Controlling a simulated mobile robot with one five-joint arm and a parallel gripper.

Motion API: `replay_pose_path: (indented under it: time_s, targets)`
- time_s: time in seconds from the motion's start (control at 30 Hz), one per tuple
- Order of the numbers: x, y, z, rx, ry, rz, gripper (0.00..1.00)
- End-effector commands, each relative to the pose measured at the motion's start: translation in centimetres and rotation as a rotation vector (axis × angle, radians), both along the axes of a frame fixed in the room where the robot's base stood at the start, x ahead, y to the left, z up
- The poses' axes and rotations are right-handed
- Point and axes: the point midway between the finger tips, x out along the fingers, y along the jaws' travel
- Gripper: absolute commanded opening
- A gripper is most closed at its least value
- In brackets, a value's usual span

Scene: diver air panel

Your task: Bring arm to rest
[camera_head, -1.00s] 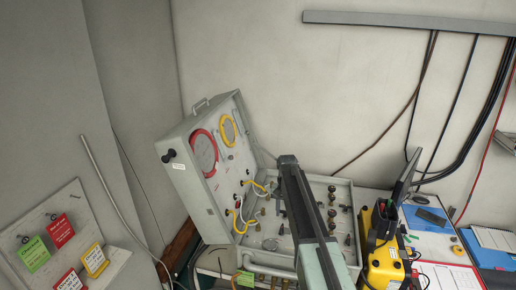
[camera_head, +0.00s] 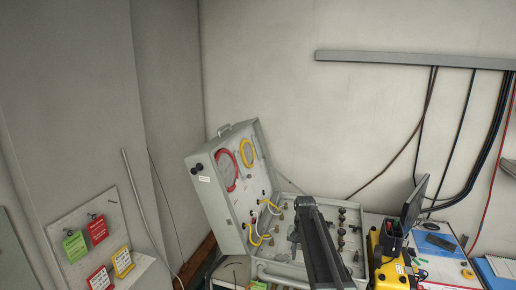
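My arm (camera_head: 322,245) reaches up from the bottom of the head view, a dark grey link over the open air panel case (camera_head: 222,215). My arm hides the middle of the base.
A yellow device (camera_head: 388,262) stands close right of the case. Beyond it are a dark screen (camera_head: 415,203) and a blue sheet (camera_head: 432,243). A board with red, green and yellow tags (camera_head: 75,246) is at the lower left.

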Motion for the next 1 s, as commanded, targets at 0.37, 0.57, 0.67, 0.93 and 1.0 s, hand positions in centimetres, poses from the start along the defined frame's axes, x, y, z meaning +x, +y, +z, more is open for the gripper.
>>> replay_pose_path:
  time_s: [0.37,0.57,0.67,0.93,1.0]
  targets:
    - [-8.6,-0.2,-5.4,0.0,0.0,0.097,0.34]
    - [-16.5,-0.1,-10.1,0.0,0.001,0.192,0.34]
    - [-21.2,-0.1,-12.7,0.0,0.001,0.252,0.34]
    - [-26.0,0.1,-14.7,-0.001,0.001,0.328,0.34]
    - [-26.0,0.1,-14.5,-0.001,0.001,0.33,0.34]
